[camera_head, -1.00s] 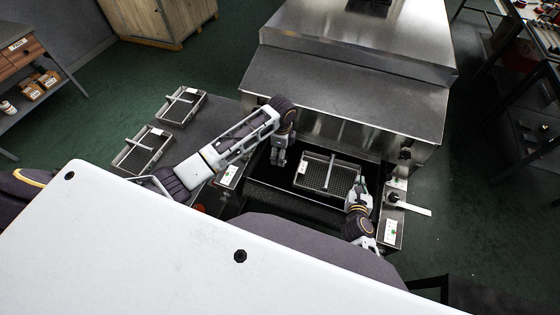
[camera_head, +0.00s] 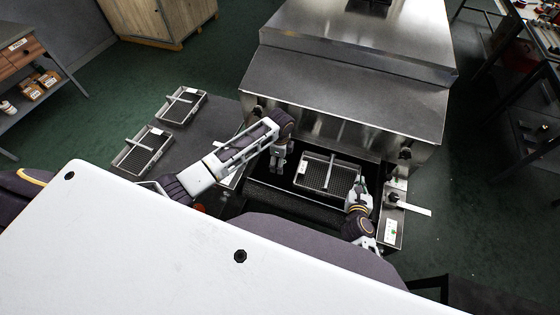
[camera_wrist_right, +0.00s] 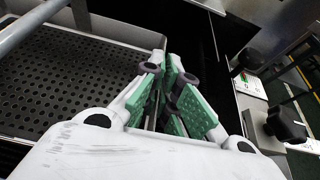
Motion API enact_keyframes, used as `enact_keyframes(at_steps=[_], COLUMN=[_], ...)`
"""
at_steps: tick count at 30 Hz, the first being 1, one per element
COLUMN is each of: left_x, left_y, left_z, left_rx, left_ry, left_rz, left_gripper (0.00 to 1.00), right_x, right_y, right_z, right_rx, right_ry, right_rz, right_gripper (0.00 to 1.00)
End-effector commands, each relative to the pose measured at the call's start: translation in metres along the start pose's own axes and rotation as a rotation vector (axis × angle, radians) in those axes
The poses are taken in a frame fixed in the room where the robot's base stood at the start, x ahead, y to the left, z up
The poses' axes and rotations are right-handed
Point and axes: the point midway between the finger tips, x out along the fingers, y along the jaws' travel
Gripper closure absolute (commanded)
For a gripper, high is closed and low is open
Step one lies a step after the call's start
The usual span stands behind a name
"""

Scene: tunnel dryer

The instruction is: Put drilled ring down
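No drilled ring can be made out in either view. A perforated tray with a handle bar (camera_head: 327,174) sits in the dark bay at the dryer's front; its holed floor also fills the left of the right wrist view (camera_wrist_right: 62,80). My right gripper (camera_head: 361,187) is at the tray's right side. In the right wrist view its green-padded fingers (camera_wrist_right: 170,72) come together, with nothing clearly seen between them. My left gripper (camera_head: 278,164) points down just left of the tray, apart from it; its finger gap is too small to judge.
The metal dryer housing (camera_head: 345,92) stands behind the tray. Two more handled trays, one nearer (camera_head: 143,151) and one farther (camera_head: 182,105), rest on the grey side table (camera_head: 212,122) at left. A black knob (camera_wrist_right: 285,125) is right of my right gripper.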

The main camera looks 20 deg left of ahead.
Motion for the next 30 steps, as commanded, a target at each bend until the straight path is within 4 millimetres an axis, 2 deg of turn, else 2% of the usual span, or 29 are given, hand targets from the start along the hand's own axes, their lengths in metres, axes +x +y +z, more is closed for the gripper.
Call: enact_keyframes(at_steps=[4,22,30], left_x=[-0.0002,-0.0003,-0.0021], left_y=[0.0000,-0.0002,-0.0015], left_z=[0.0000,0.0002,-0.0002], left_rx=[0.000,0.000,0.000], left_ry=[0.000,0.000,0.001], left_rz=[0.000,0.000,-0.004], left_gripper=[0.21,0.98,1.00], right_x=[0.0000,0.0000,0.0000], right_y=[0.0004,0.0004,0.0004], right_z=[0.0008,0.0008,0.0007], right_rx=[0.000,0.000,0.000], right_ry=[-0.001,-0.001,-0.001], right_rz=[0.001,0.001,0.001], right_gripper=[1.00,1.00,1.00])
